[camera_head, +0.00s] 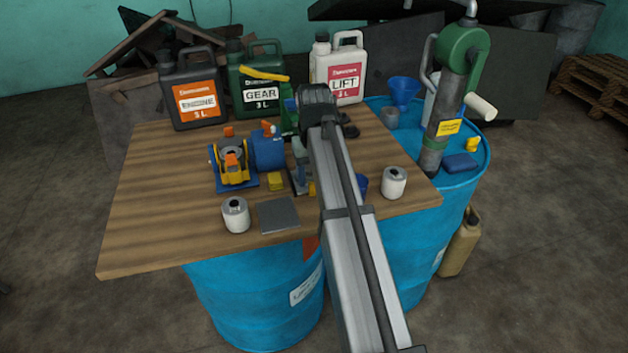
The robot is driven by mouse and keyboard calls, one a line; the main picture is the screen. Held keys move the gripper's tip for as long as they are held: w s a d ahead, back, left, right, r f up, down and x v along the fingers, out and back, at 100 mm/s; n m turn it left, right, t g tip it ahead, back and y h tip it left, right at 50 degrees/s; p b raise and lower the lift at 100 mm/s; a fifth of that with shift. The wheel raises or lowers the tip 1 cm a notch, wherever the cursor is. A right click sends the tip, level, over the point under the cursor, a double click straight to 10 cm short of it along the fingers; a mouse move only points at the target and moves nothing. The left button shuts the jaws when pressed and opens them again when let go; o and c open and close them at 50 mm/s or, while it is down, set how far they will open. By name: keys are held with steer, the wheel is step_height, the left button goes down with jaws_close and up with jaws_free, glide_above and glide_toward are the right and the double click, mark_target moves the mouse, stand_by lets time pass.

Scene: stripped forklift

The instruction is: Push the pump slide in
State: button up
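A small pump-like unit with a yellow body (236,174), orange knobs and a blue cylinder (267,151) stands on a blue base on the wooden tabletop. I cannot make out which part is the slide or how far it sits in. My arm reaches from the bottom right up over the tabletop, just right of this unit. My gripper is hidden behind the arm, so its opening does not show. Small grey, green and yellow parts beside the arm are partly covered.
The wooden board (160,205) rests on blue drums (257,300). Orange (194,88), green (244,100) and red-label (343,85) jugs line its back. White filters (236,215) (395,182) and a grey plate (278,215) lie in front. A green-topped hand pump (456,85) stands on the right drum.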

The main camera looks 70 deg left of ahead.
steer(key=shift+f, duration=1.15)
jaws_close()
